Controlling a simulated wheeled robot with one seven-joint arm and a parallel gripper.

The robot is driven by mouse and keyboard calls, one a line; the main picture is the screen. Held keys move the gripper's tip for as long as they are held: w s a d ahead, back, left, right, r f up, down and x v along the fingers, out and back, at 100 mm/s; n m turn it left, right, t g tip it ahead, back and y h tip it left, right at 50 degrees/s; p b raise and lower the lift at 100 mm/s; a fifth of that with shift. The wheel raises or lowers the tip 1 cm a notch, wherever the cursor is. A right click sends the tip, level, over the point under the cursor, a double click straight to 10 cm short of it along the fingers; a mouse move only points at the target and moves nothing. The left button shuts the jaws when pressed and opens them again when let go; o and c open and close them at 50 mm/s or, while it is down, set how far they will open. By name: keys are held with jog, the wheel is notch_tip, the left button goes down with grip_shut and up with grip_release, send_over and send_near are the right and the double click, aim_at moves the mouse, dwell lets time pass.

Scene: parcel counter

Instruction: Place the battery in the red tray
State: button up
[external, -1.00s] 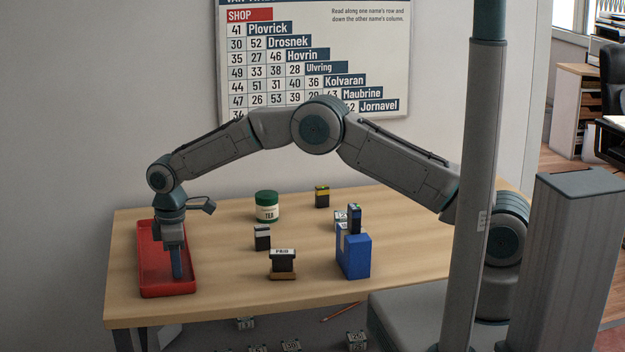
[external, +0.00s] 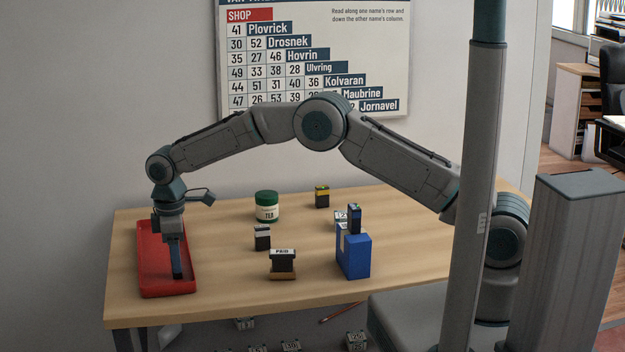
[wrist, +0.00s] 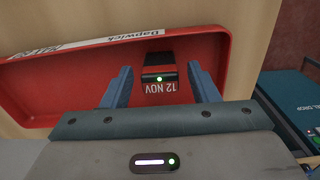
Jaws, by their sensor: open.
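The red tray (external: 150,287) lies at the left end of the wooden table. In the wrist view its floor and rim (wrist: 40,95) show, with white label strips along it. The battery (external: 177,271) is a dark block standing in the tray. My gripper (external: 174,242) points down over the tray. In the wrist view its blue fingers (wrist: 161,88) are open, one on each side of the battery, with gaps visible.
Right of the tray stand a white-topped block (external: 262,238), a "PAID" block (external: 283,263), a green-lidded tea tin (external: 267,207) and a yellow-topped block (external: 322,197). A blue box (external: 356,258) has a dark blue-topped block (external: 354,219) at it. Bare table lies between them.

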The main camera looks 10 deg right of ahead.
notch_tip(320, 180, up, 10)
jog(key=shift+f+b, duration=0.1)
jog(key=shift+b, duration=0.5)
